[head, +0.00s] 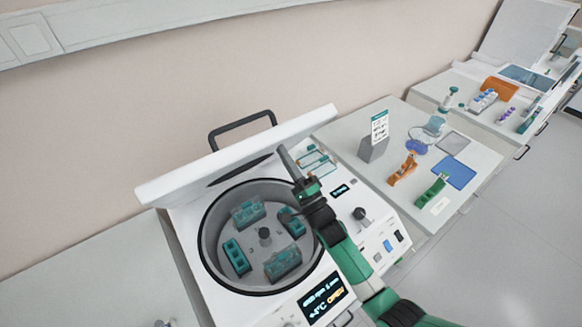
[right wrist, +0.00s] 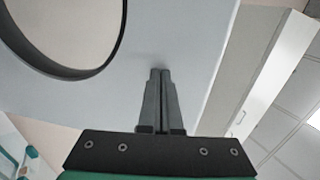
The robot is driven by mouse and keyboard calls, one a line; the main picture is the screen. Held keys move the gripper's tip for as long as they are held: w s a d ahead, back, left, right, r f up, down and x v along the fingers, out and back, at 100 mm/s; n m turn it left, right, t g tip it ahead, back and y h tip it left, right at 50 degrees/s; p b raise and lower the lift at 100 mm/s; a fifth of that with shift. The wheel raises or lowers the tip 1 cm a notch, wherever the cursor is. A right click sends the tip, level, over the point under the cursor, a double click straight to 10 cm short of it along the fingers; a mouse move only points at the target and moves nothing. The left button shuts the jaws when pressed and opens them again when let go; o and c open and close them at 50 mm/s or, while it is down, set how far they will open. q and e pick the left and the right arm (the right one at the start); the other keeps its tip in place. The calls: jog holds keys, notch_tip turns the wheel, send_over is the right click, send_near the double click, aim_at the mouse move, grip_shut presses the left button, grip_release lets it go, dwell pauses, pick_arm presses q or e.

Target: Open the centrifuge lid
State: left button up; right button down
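The white centrifuge (head: 187,250) stands in the middle of the head view. Its lid (head: 170,184) is raised and tilted back, with a dark handle (head: 240,128) on its far edge. The round bowl is uncovered and shows a rotor (head: 265,236) with teal tube buckets. The display (head: 322,300) reads OPEN. My right gripper (head: 283,152) is at the lid's right part, its fingertips by the underside. The right wrist view shows its fingers (right wrist: 160,75) together with nothing between them, against the pale lid; contact cannot be told. My left gripper is not recognisable in view.
Right of the centrifuge, a bench holds a grey block with a sign (head: 374,148), an orange holder (head: 403,170), a green holder (head: 431,191) and a blue mat (head: 454,172). Another bench with racks stands at far right. The surface (head: 90,275) left of the centrifuge looks mostly clear.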

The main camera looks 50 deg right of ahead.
jog(key=shift+w+d+r, duration=0.1)
jog(key=shift+w+r, duration=0.3)
jog(key=shift+w, duration=0.1)
jog(key=r+p+v, duration=0.1)
jog(key=p+v, duration=0.2)
jog(key=v, duration=0.7)
jog(key=shift+s, duration=0.7)
